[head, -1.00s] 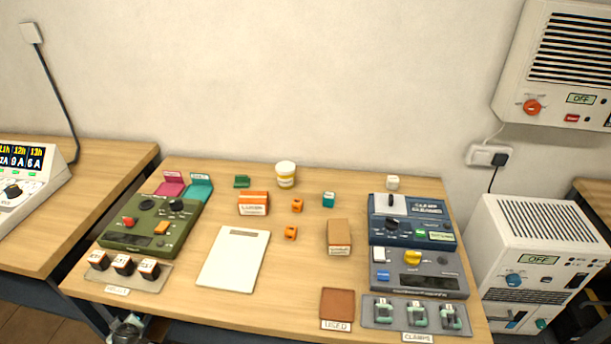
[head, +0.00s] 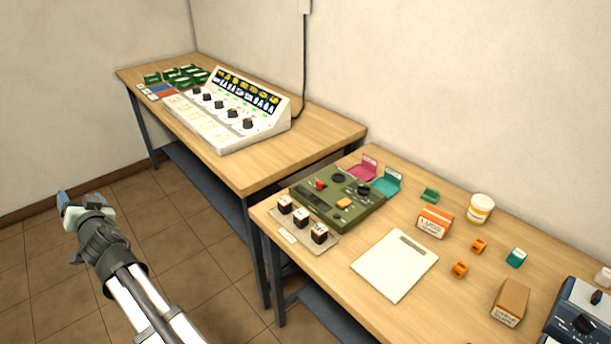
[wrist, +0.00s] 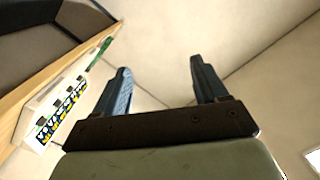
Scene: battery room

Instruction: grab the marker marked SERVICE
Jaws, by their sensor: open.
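I cannot read the word SERVICE on anything in the head view. Small flat white, blue and red pieces (head: 163,90) lie at the left part of the far table, beside the long charger; their print is too small to read, and I cannot tell whether one is the marker. My gripper (head: 82,203) is at the lower left over the tiled floor, apart from both tables, with nothing in it. In the wrist view its two blue-grey fingers (wrist: 160,72) stand apart, with bare wall between them.
The far table (head: 325,128) holds the charger (head: 225,115) with several knobs and several green blocks (head: 180,75). The nearer table (head: 460,255) holds a green tester (head: 335,197), black-topped blocks (head: 301,217), a white board (head: 395,268), boxes and a tub (head: 480,208). Floor is clear.

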